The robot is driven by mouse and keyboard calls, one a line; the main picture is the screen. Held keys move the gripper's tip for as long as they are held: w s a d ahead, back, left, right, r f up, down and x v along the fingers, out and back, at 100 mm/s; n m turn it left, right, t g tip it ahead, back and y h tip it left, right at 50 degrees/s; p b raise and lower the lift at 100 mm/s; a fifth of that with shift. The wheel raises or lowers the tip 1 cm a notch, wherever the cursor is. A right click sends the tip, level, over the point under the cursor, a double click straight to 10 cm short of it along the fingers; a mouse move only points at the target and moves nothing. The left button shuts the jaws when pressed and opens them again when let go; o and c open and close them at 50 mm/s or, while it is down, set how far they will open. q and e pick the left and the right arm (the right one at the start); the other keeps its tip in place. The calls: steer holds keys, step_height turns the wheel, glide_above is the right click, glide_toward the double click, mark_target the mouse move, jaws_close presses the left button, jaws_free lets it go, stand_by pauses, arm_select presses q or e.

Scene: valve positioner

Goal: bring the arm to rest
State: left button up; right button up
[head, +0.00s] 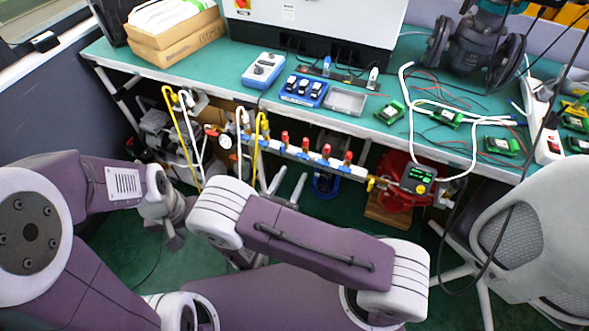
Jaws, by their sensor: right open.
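My left arm comes in from the left and folds at a large white joint. Its wrist end, with the left gripper (172,238), hangs over the floor in front of the bench; I cannot make out its jaw gap. My right arm lies across the lower middle, its forearm slanting from the lower right up to a white joint. The right gripper (244,260) is open, and my own forearm hides much of it. Both arms are apart from the bench (225,66). I see nothing held.
A pipe manifold with red valves (327,150) runs below the bench edge. A red device (397,182) stands beneath. Blue boxes (303,88) and green circuit boards (391,112) lie on the bench. A grey chair (532,240) stands close at the right. Green floor shows between the arms and bench.

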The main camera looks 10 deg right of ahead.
stand_by(0.4)
steer(key=s+d+m+g+h, duration=0.1)
steer(key=d+m+g, duration=0.1)
steer(key=d, duration=0.1)
steer(key=s+d+r+m+g+h, duration=0.1)
steer(key=d+m+g, duration=0.1)
steer(key=d+g, duration=0.1)
steer(key=s+d+m+g+h, duration=0.1)
steer(key=d+m+g, duration=0.1)
steer(key=d, duration=0.1)
steer(key=shift+s+d+r+m+h, duration=0.2)
steer(key=shift+m+h, duration=0.1)
steer(key=shift+m, duration=0.1)
steer(key=s+d+f+m+g+y, duration=0.2)
steer(key=s+d+m+g+y, duration=0.2)
steer(key=s+m+g+y, duration=0.55)
steer(key=w+a+r+m+t+y+p, duration=0.1)
steer(key=w+a+r+m+t+y, duration=0.25)
steer(key=m, duration=1.05)
step_height(320, 180, up, 20)
steer(key=s+p, duration=0.1)
steer(key=p, duration=1.7)
steer(key=shift+s+a+f+n+g+y+p, duration=0.2)
steer(key=shift+a+f+n+g+y+p, duration=0.1)
steer(key=shift+n+g+y+p, duration=0.1)
